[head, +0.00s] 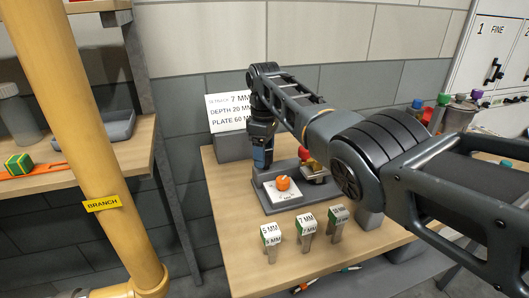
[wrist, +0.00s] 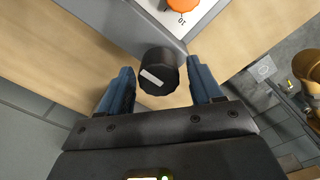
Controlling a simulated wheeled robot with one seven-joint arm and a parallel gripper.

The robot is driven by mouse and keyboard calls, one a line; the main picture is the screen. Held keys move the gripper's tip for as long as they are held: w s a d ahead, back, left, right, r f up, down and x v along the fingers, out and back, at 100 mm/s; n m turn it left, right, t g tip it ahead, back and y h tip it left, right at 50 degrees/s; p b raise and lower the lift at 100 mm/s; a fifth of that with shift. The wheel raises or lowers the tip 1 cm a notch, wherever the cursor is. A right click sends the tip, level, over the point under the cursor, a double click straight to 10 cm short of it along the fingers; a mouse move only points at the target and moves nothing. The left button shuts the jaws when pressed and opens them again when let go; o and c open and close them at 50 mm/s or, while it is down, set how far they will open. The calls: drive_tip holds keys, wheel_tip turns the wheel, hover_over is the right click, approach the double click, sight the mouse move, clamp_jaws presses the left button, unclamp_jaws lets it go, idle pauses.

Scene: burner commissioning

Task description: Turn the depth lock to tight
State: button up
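A black ribbed knob (wrist: 158,72) with a white mark on its face sits on the side of a grey fixture (head: 288,203). It looks like the depth lock, though no label on it shows. My gripper (wrist: 160,66) has its two blue fingers apart, one on each side of the knob, with visible gaps. In the head view my gripper (head: 262,158) is down at the fixture's left rear, and the knob is hidden there. An orange dial (head: 283,183) on a white scale plate (wrist: 192,18) tops the fixture.
A sign (head: 229,111) reading depth 20 mm stands behind. Several tagged gauges, including a 7 mm one (head: 306,221), stand in front. A red and brass part (head: 313,170) is at the fixture's right. A yellow branch pipe (head: 95,150) rises at left.

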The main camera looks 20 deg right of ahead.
drive_tip(key=shift+r+b, duration=0.45)
drive_tip(key=shift+r, duration=3.45)
drive_tip(key=shift+s, duration=0.1)
